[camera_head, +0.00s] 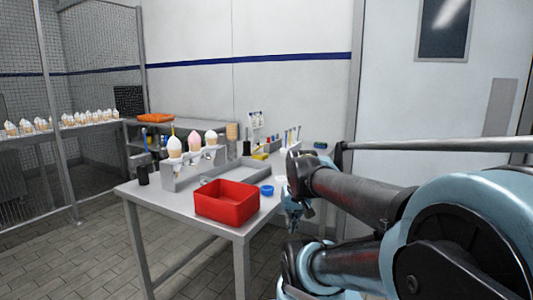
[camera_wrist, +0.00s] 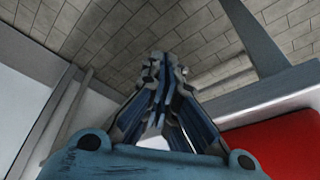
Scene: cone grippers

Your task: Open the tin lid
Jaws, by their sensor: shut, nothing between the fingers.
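My gripper (camera_head: 292,222) hangs beside the right front edge of the grey table (camera_head: 160,194), partly merged with my dark arm links in the head view. In the wrist view my gripper (camera_wrist: 164,68) has its blue and grey fingers together, with nothing seen between them, and the tiled floor behind. A small round blue item (camera_head: 267,190) sits on the table to the left of my gripper; I cannot tell whether it is a tin or a lid. No tin with a lid can be made out for sure; my arm hides part of the table's right side.
An open red bin (camera_head: 227,204) stands at the table's front edge; its red side also shows in the wrist view (camera_wrist: 280,145). A grey rack holds three cones (camera_head: 195,140). A shallow grey tray (camera_head: 242,175) lies behind the bin. Tiled floor is free at left.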

